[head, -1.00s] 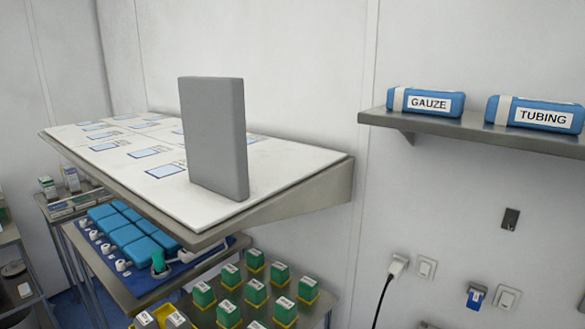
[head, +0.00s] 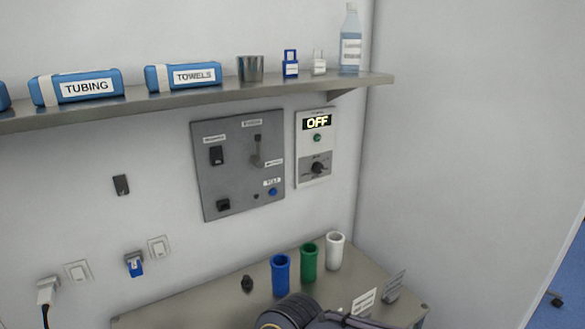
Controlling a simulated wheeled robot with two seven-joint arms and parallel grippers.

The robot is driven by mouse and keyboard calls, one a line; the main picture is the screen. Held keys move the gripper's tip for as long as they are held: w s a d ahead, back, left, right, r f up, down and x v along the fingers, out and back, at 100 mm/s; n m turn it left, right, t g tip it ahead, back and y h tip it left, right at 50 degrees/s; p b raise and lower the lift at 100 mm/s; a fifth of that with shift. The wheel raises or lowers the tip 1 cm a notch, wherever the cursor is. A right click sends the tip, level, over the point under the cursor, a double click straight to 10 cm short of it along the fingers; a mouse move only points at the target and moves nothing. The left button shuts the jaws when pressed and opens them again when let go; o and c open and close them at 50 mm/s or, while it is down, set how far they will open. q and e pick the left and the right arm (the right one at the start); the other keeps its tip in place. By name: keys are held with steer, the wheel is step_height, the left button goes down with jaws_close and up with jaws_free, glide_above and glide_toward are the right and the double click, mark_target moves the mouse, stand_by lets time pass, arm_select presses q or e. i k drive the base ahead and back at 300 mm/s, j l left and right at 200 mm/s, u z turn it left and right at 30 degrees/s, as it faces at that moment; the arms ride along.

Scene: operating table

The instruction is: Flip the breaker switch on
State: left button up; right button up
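A grey control panel (head: 238,190) is on the wall under the shelf in the head view. It carries a black rocker-type switch (head: 216,155) at upper left, a lever-like switch (head: 257,150) at upper right, a black part (head: 223,204) at lower left and a blue button (head: 273,191). Its small labels are too blurred to read, so I cannot tell for sure which one is the breaker. A white unit (head: 316,150) beside it has a display reading OFF, a green light and a black knob. Neither gripper's fingers are in view; a dark arm part of mine shows at the bottom edge.
A shelf (head: 200,97) with blue packs, a metal cup and a bottle (head: 350,40) overhangs the panel. Below stands a metal table (head: 200,305) with blue, green and white cups (head: 335,252). Sockets and a plugged cable (head: 46,292) are at lower left.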

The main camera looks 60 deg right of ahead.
mark_target(217, 152)
steer(key=z, duration=1.7)
